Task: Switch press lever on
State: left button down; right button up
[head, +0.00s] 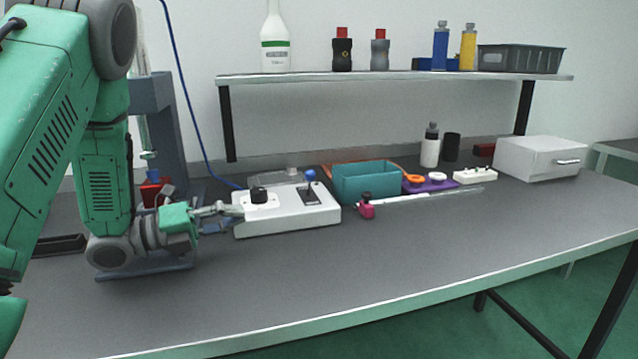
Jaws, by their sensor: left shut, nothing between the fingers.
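A white control box (288,213) sits on the grey bench. The press lever (310,183) stands up from a dark slot on the box's right part and ends in a blue ball knob. A black knob (258,194) is on the box's left part. My left gripper (236,210) is shut and empty, with its fingertips at the left edge of the box, close to the black knob and well left of the lever. I cannot tell whether the fingertips touch the box. My right gripper is not in view.
A teal bin (366,184) stands just right of the box. A pink clamp-like piece (367,208) and a long clear rod lie before it. A grey press column (160,120) stands behind my left arm. A shelf (400,76) with bottles runs above. The front right bench is clear.

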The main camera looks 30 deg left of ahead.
aim_at(309, 184)
pick_arm(q)
jog(key=w, duration=0.2)
jog(key=w+f, duration=0.1)
jog(key=shift+w+a, duration=0.35)
jog(key=shift+w, duration=0.05)
jog(key=x, duration=0.4)
jog(key=s+d+x, duration=0.1)
jog(key=x, duration=0.3)
jog(key=d+r+b+x, duration=0.1)
jog(key=x, duration=0.4)
jog(key=shift+s+d, duration=0.15)
jog(key=shift+s, duration=0.15)
jog(key=w, duration=0.2)
jog(key=shift+w+f, duration=0.15)
jog(key=shift+w, duration=0.25)
jog(key=a, duration=0.1)
jog(key=a+r, duration=0.1)
jog(key=shift+w+a+b, duration=0.2)
jog(key=shift+a+b, duration=0.1)
jog(key=shift+w+a, duration=0.2)
jog(key=shift+w, duration=0.15)
jog(key=shift+d+r, duration=0.1)
jog(key=shift+r, duration=0.1)
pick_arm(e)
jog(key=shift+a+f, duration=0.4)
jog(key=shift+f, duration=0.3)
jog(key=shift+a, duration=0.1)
